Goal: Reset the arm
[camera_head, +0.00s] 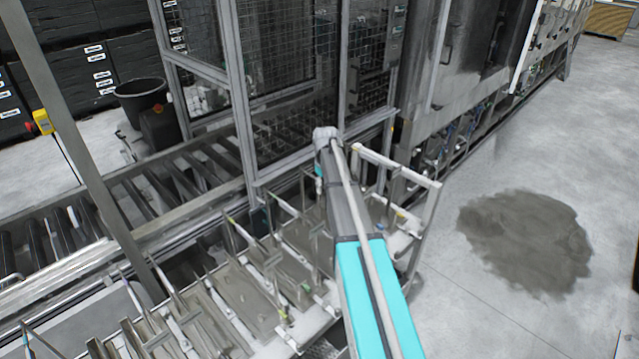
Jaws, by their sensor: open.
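My arm reaches from the bottom centre up to the middle of the picture, with a teal lower part and a grey upper part. Its far joint is close to the metal cage frame (238,90) in the picture; I cannot tell whether they touch. I cannot make out my gripper, nor anything held in it. The arm hides part of the conveyor behind it.
A roller conveyor (150,195) runs along the left. A section with flat grey plates and upright bars (245,297) lies beside my arm, ending at a metal rail (432,200). Open floor with a dark patch (525,240) is on the right. A black bin (141,97) stands upper left.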

